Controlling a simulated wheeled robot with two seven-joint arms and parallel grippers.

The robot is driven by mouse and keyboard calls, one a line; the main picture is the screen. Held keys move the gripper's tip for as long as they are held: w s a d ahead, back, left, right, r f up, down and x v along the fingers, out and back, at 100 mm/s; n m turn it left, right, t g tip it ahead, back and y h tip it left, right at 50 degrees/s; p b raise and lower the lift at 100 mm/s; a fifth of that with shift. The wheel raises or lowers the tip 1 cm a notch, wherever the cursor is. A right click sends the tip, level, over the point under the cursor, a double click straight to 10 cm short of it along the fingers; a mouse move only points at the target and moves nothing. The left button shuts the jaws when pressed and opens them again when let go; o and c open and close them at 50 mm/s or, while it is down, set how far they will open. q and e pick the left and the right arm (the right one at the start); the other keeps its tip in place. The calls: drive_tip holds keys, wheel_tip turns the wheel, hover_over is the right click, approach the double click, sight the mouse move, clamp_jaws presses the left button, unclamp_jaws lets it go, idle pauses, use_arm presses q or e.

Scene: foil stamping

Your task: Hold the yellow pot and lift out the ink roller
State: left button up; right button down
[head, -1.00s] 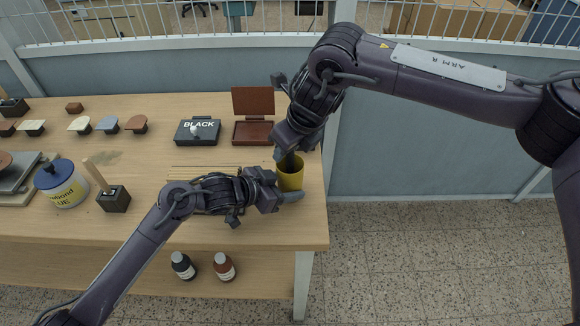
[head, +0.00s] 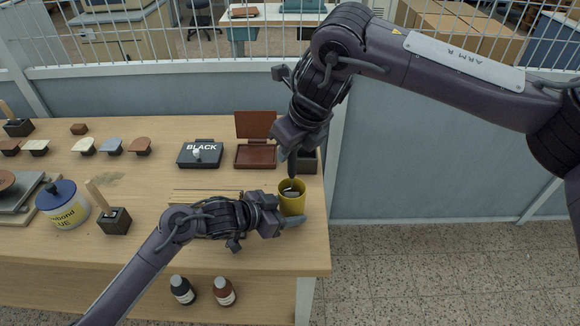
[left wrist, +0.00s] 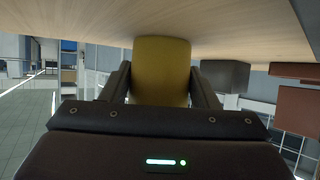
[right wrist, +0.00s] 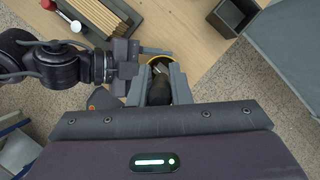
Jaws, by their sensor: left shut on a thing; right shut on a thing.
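The yellow pot (head: 293,206) stands upright near the right end of the table. My left gripper (head: 284,218) is shut on it from the side; the pot fills the space between its fingers in the left wrist view (left wrist: 160,70). My right gripper (head: 290,160) is above the pot, pointing down. In the right wrist view it is shut on the dark handle of the ink roller (right wrist: 159,90). The pot's yellow rim (right wrist: 163,60) shows just beyond the handle. The roller's lower end is over or inside the pot's mouth; I cannot tell how deep.
A dark open box (head: 307,161) stands close behind the pot. The brown open stamp pad (head: 256,157) and the black pad case (head: 200,154) lie further left. Thin rods (head: 205,193) lie left of the pot. The table's right edge is near.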

wheel_tip(320, 180, up, 12)
drive_tip(key=shift+f, duration=0.25)
use_arm(q)
drive_tip(key=o, duration=0.8)
drive_tip(key=shift+o, duration=0.2)
